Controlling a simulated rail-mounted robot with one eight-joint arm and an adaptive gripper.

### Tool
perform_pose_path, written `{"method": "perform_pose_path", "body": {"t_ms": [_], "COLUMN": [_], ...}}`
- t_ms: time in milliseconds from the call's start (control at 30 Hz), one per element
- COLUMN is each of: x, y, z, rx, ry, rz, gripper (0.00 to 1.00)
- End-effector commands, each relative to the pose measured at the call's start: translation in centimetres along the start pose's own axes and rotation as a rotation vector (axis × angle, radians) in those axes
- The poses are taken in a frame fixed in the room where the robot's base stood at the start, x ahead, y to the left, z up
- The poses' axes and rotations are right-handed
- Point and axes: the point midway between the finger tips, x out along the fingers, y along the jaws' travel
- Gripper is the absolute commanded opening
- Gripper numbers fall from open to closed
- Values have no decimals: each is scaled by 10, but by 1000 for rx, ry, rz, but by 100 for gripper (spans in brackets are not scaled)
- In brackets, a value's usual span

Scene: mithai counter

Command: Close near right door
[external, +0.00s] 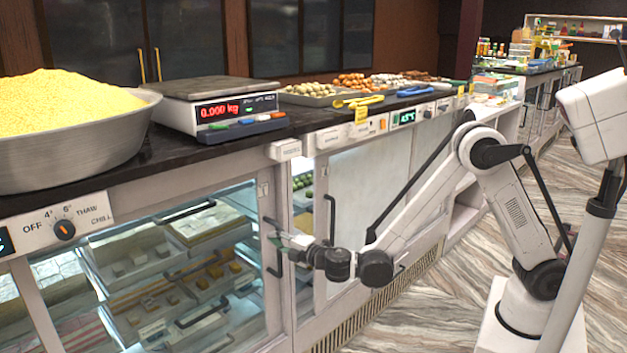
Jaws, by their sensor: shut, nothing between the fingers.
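The near counter's front has glass doors in pale frames. One large glass door (235,285) at the left has a dark upright handle (272,247) at its right edge. To its right is another glazed panel (375,175), with a dark upright handle (330,218) at its left side. I cannot tell for sure which of these is the near right door, or how far each stands open. My gripper (279,241) is shut and empty, beside the left door's handle. I cannot tell whether it touches the handle. My forearm crosses in front of the right panel.
A large metal bowl of yellow grains (70,150), a scale (215,108) and sweet trays (310,95) stand on the dark countertop. Trays of sweets (150,300) lie behind the left glass. A control knob (64,230) sits at the left. The striped floor (450,290) is clear.

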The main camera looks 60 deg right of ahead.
Motion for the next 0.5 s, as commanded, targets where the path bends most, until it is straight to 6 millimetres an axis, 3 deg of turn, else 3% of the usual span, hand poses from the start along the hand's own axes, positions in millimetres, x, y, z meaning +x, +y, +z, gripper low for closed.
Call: {"method": "perform_pose_path", "body": {"t_ms": [133, 300, 500], "x": [8, -34, -70], "y": [-2, 2, 1], "z": [-19, -18, -19], "rx": [-1, -1, -1], "ry": [5, 7, 9], "rz": [0, 0, 0], "gripper": [0, 0, 0]}}
